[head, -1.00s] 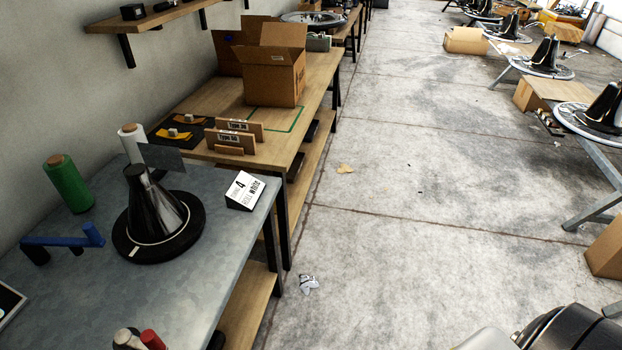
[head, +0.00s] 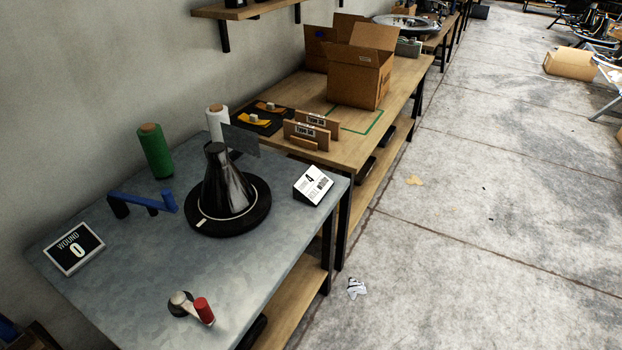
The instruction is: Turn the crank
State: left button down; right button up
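A crank (head: 191,306) with a red handle (head: 203,310) and a pale hub sits at the front edge of the grey metal table (head: 140,270). A black cone on a round black base (head: 228,187) stands behind it on the same table. A sign reading "WOUND 0" (head: 74,248) is at the table's left. A white card reading "4" with "WOUND" (head: 313,184) stands at the right corner. Neither of my grippers is in view.
A blue bracket (head: 143,201), a green spool (head: 156,150) and a white spool (head: 217,122) stand towards the wall. A wooden table with a cardboard box (head: 360,76) adjoins behind. The concrete floor at right is mostly clear, with small scraps (head: 356,288).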

aim_at(200, 309)
jog(key=u, duration=0.85)
